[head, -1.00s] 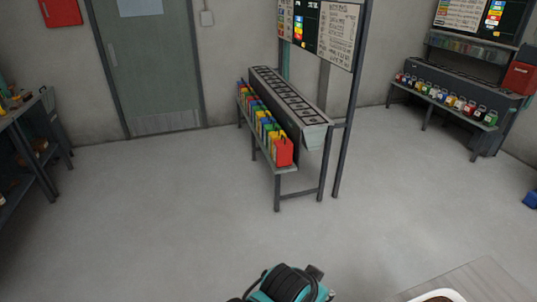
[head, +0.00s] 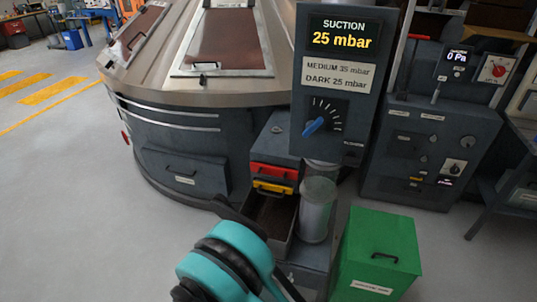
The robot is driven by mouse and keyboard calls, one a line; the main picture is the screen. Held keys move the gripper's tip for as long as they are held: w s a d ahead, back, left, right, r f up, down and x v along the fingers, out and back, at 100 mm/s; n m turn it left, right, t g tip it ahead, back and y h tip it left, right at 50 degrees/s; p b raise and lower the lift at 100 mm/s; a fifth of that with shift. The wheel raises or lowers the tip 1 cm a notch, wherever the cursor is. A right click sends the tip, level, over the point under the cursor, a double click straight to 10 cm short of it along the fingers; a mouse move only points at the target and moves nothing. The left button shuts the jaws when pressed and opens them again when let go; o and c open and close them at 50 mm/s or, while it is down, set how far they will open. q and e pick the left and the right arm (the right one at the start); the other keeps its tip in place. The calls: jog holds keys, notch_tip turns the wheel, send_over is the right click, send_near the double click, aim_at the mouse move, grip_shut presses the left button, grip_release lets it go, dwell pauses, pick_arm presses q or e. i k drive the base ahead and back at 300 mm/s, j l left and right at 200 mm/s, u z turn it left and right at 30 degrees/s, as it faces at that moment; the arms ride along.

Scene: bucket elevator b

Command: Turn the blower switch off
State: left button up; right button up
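No label reading blower can be made out in the head view. A red rotary switch (head: 497,69) on a white plate is at the upper right, beside a small display reading 0 Pa (head: 457,59). A black knob (head: 455,168) is on the dark grey cabinet (head: 400,135) below. A blue pointer knob (head: 315,125) sits on the suction panel (head: 337,30), which reads 25 mbar. A teal and black part of my arm shows at the bottom centre, well apart from these controls. I see no gripper fingertips clearly.
A large round machine with a metal top (head: 250,40) fills the upper left. A green bin (head: 378,255), a clear cylinder (head: 317,205) and an open drawer (head: 272,215) stand in front of the panels. Open floor (head: 80,200) lies at left.

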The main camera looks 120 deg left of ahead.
aim_at(350, 158)
jog(key=u, duration=3.45)
jog(key=i+l, duration=0.1)
jog(key=i, duration=0.4)
jog(key=u, duration=0.05)
